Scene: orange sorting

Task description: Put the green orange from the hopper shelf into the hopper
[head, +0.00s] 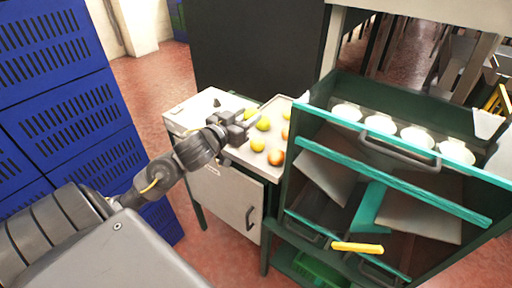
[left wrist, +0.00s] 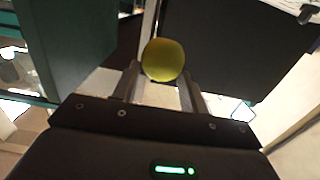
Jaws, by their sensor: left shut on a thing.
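My left gripper (head: 246,122) reaches over the hopper shelf (head: 197,108) in the head view. It is shut on a yellow-green orange, the green orange (left wrist: 163,60), which sits between the fingertips in the left wrist view. In the head view the fingers and nearby fruit overlap, so the held orange is hard to separate from the others. The hopper (head: 330,108) appears to be the green-framed machine right of the shelf. My right gripper is not in view.
Several loose fruits lie on the shelf's tray, including a yellow one (head: 258,145) and an orange one (head: 276,158). White cups (head: 381,124) line the machine's top behind a dark handle (head: 398,155). Blue crates (head: 62,100) stack at the left. A black panel (head: 250,50) stands behind.

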